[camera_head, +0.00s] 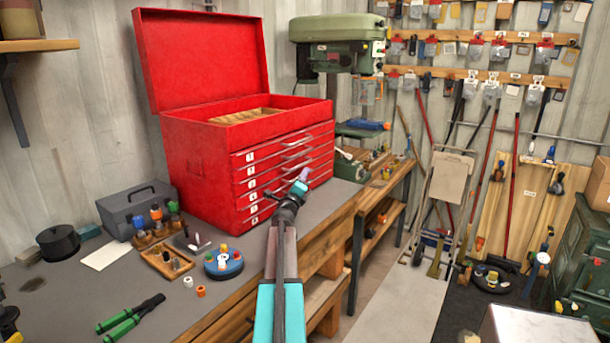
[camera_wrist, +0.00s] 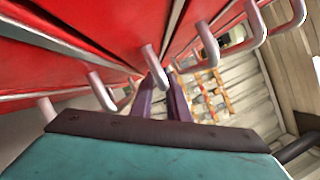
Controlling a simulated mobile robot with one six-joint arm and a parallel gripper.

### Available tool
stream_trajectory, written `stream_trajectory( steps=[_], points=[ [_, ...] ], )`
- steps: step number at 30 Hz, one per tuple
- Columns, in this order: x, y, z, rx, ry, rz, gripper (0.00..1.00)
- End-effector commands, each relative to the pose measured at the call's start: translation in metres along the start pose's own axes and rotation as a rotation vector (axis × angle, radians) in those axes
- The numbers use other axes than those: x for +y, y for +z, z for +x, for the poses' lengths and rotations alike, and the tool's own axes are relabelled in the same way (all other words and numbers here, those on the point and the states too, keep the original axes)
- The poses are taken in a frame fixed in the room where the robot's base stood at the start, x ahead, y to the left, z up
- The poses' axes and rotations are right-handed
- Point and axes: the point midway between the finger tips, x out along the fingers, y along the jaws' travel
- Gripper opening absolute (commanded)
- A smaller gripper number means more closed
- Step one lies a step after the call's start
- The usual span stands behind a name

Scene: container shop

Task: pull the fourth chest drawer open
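The red tool chest (camera_head: 205,150) stands on the workbench with its lid raised. Its front has several numbered drawers with pale bar handles, all looking closed. The fourth drawer (camera_head: 268,190) is in the lower half, its right part partly hidden by my gripper (camera_head: 303,180). In the wrist view the red drawer fronts run along the top with several grey handles. My gripper (camera_wrist: 163,82) shows two purple fingers with a narrow gap between them. Their tips are at one handle (camera_wrist: 151,60); I cannot tell whether they touch it or which drawer it belongs to.
A green drill press (camera_head: 338,45) stands behind the chest.

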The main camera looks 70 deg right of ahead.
Motion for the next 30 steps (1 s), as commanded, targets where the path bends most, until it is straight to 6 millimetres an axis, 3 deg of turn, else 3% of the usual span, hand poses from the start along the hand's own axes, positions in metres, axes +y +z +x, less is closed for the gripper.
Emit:
stream_trajectory(
  steps=[12,15,30],
  points=[
    [-0.0003,-0.0007,0.0038,0.001,0.0,0.0,0.15],
    [-0.0004,-0.0008,0.0038,0.001,0.0,0.0,0.0],
    [-0.0017,-0.0011,0.0043,0.001,-0.002,0.001,0.0]
  ],
)
